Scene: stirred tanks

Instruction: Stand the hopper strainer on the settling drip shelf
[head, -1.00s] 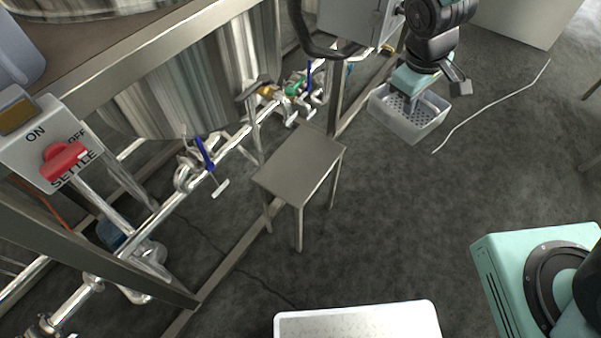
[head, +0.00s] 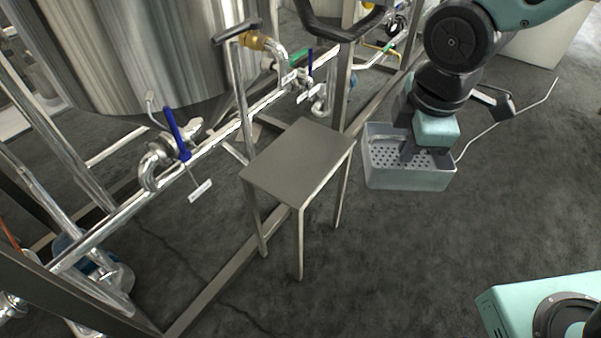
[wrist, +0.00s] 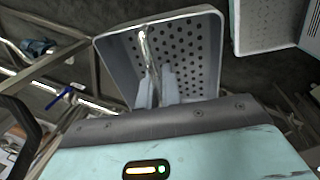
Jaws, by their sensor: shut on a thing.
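The hopper strainer (head: 408,176) is a pale grey, open-topped box with a perforated bottom. My gripper (head: 411,153) reaches down into it and is shut on it. The strainer hangs off the floor, roughly level, right of the shelf in the head view. In the wrist view the strainer (wrist: 203,55) fills the upper middle, with a metal bar running to the fingers (wrist: 155,88); the exact grip is partly hidden. The drip shelf (head: 298,160) is a small bare grey metal top on thin legs, beside the pipework. The strainer appears close to its right edge but apart from it.
A large steel tank (head: 140,50) stands behind the shelf at left. Pipes with a blue-handled valve (head: 177,133) and hanging tags run along a frame beside the shelf. A dark bent handle (head: 340,25) is above the shelf's far side. Open floor (head: 400,255) lies in front.

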